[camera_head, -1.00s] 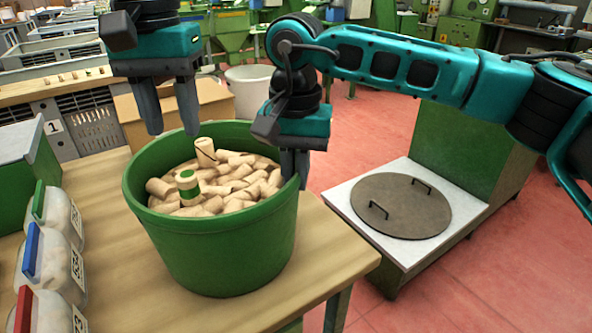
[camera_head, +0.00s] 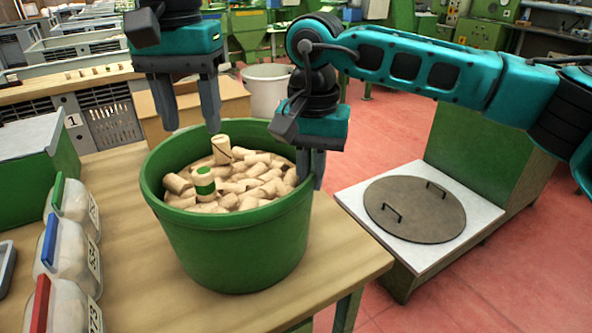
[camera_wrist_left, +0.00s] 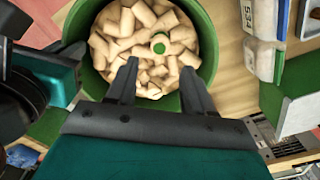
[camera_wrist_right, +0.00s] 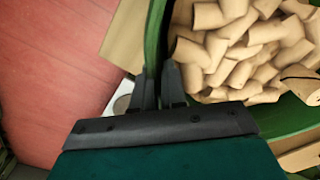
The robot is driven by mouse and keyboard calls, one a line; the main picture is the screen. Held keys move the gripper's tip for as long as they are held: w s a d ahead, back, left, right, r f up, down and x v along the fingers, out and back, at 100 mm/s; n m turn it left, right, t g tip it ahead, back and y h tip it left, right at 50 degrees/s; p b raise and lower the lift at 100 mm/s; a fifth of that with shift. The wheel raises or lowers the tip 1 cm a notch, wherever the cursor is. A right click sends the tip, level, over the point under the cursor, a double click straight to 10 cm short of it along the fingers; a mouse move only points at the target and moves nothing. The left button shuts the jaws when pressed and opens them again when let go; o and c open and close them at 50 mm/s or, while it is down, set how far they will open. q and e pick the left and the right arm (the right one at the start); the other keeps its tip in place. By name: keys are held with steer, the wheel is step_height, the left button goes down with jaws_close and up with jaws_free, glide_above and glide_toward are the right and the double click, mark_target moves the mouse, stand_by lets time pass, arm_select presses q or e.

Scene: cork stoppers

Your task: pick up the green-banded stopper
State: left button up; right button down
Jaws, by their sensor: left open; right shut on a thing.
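The green-banded stopper (camera_head: 205,183) stands out of the pile of cork stoppers inside the green tub (camera_head: 235,245), toward its left side. It is pale with a green band, and in the left wrist view its green end (camera_wrist_left: 160,43) faces up. My left gripper (camera_head: 193,130) is open and empty, above the tub and the stopper, fingers pointing down. In the left wrist view the stopper appears just beyond the space between the fingertips. My right gripper (camera_head: 310,178) is shut on the tub's right rim, which shows between its fingers in the right wrist view (camera_wrist_right: 156,40).
A plain stopper with a dark line (camera_head: 222,149) stands up behind the green-banded one. Clear bins (camera_head: 75,260) line the table's left side, with a green box (camera_head: 35,165) behind. A cardboard box (camera_head: 225,105) stands behind the tub. A white-topped cabinet (camera_head: 350,203) is at right.

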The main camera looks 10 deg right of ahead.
arm_select(q)
steer(key=shift+o, duration=0.7)
steer(key=n, duration=2)
glide_above(203, 171)
steer(key=f, duration=0.4)
steer(key=shift+w+d+f, duration=0.2)
steer(key=shift+f, duration=0.05)
steer(key=shift+s+a+f, duration=0.15)
steer(key=shift+f, duration=1.25)
steer(key=shift+s+a+f, duration=0.1)
steer(key=shift+f, duration=1.25)
steer(key=shift+c, duration=0.2)
steer(key=c, duration=1.1)
